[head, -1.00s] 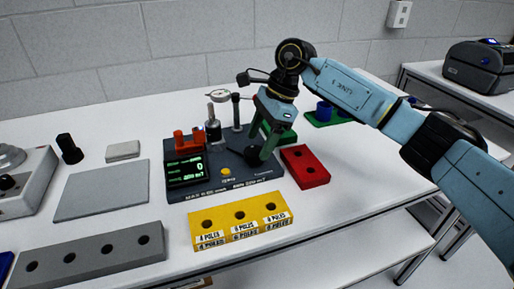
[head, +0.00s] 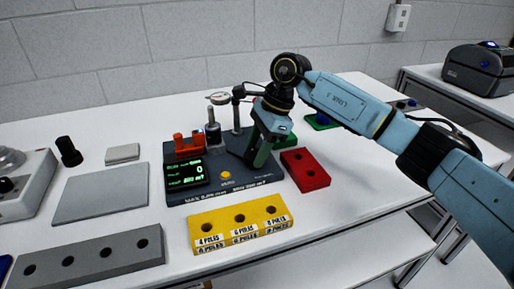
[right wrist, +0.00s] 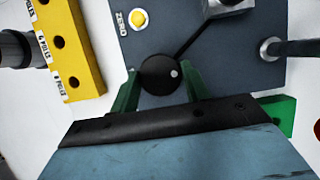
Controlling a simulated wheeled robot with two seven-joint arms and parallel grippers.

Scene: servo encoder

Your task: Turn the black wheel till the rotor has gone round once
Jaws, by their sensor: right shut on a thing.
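The black wheel (right wrist: 165,74) sits at the edge of the dark test rig's base plate (right wrist: 262,62). My right gripper (right wrist: 162,82) is shut on the wheel, with a green finger on each side of it. In the head view my right gripper (head: 257,153) reaches down to the right side of the rig and hides the wheel. My left gripper is out of view.
A red block (head: 305,170) lies close to the right of my gripper. A yellow block with holes (head: 240,223) lies in front of the rig. A grey plate (head: 101,192) and a grey block with holes (head: 92,257) lie to the left. A dial gauge (head: 220,98) stands behind.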

